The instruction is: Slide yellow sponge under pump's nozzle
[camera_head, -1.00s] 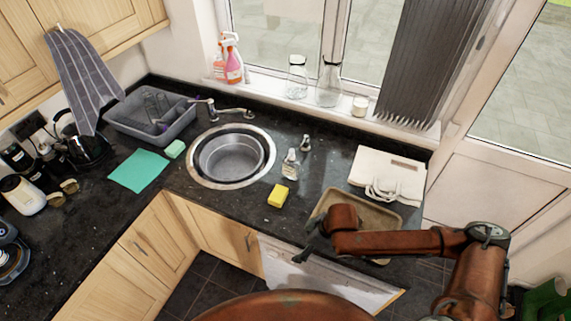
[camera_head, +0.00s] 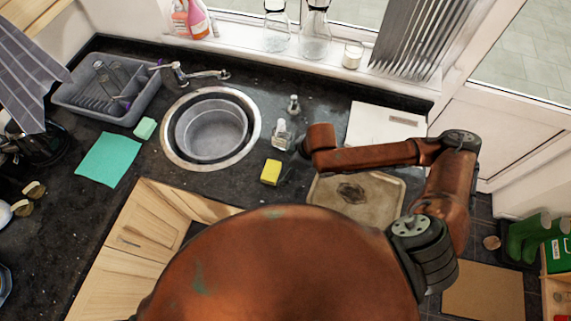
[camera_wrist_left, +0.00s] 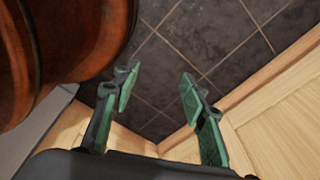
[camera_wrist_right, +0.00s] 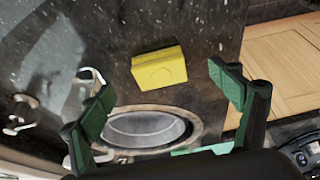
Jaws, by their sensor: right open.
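My right gripper (camera_head: 289,166) is open and points down close to the sponge's right side. In the right wrist view, the sponge (camera_wrist_right: 160,68) shows between and beyond the spread fingers (camera_wrist_right: 165,94), with nothing held. One finger partly hides pale, shiny parts there. My left gripper (camera_wrist_left: 158,90) is open and empty above the floor tiles, outside the head view.
A second small pump (camera_head: 294,107) stands behind the bottle. The round sink (camera_head: 168,130) is left of it. A green cloth (camera_head: 108,160) and dish rack (camera_head: 75,97) are farther left.

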